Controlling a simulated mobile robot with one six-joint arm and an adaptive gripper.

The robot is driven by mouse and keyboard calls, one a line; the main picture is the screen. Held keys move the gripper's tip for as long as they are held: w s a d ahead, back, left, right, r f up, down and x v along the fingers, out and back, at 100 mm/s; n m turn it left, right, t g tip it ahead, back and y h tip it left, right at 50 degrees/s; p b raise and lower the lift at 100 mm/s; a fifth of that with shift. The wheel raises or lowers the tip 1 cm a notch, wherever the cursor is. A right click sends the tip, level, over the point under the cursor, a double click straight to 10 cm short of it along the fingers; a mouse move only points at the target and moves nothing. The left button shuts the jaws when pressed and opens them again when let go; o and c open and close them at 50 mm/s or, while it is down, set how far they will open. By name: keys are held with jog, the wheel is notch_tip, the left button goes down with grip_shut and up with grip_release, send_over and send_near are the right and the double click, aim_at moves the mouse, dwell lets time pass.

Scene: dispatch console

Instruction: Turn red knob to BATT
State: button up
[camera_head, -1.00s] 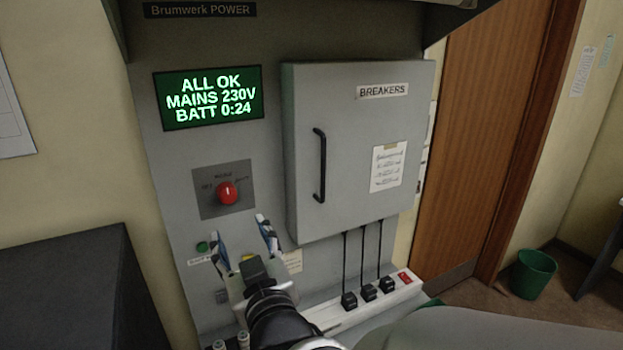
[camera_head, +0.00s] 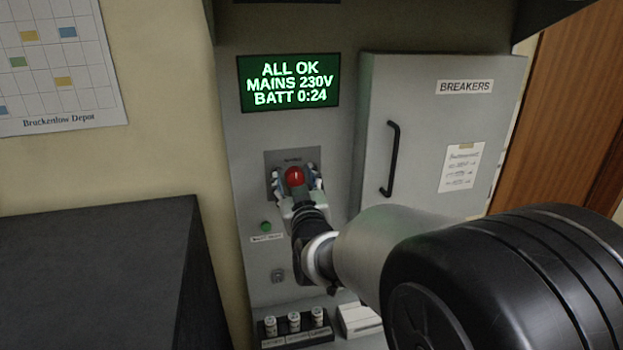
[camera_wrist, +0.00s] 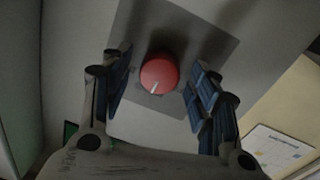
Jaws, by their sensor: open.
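The red knob (camera_head: 295,175) is round and sits on a dark grey plate (camera_head: 274,160) on the panel, below the green-lit display (camera_head: 288,83). The display reads ALL OK, MAINS 230V, BATT 0:24. My gripper (camera_head: 296,181) is open at the knob, one blue-padded finger on each side. In the wrist view the knob (camera_wrist: 160,74) lies between the spread fingers (camera_wrist: 160,87), with a visible gap on both sides. A short white mark on the knob points toward the bottom of that view. The plate's lettering is too small or hidden to read now.
The breaker cabinet (camera_head: 431,130) with its black handle (camera_head: 391,158) juts out right of the knob. A green button (camera_head: 266,227) sits below the plate. Several fuse-like cylinders (camera_head: 294,322) stand at the panel's foot. A dark cabinet (camera_head: 95,260) fills the lower left.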

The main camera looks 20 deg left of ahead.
jog(key=shift+c, duration=0.2)
jog(key=c, duration=1)
jog(key=shift+m+b, duration=0.4)
jog(key=shift+b, duration=0.25)
jog(key=shift+f+m+b, duration=0.1)
jog(key=shift+m+b, duration=0.4)
jog(key=shift+b, duration=0.3)
jog(key=m+b, duration=0.3)
jog(key=b, duration=0.1)
jog(key=shift+m, duration=0.3)
jog(key=m+b, duration=0.4)
jog(key=b, duration=0.1)
jog(key=m+b, duration=0.2)
jog(key=shift+d+g+b, duration=0.1)
jog(key=shift+g+b, duration=0.25)
jog(key=shift+g, duration=0.05)
jog(key=shift+r+m, duration=0.2)
jog(key=shift+m, duration=0.1)
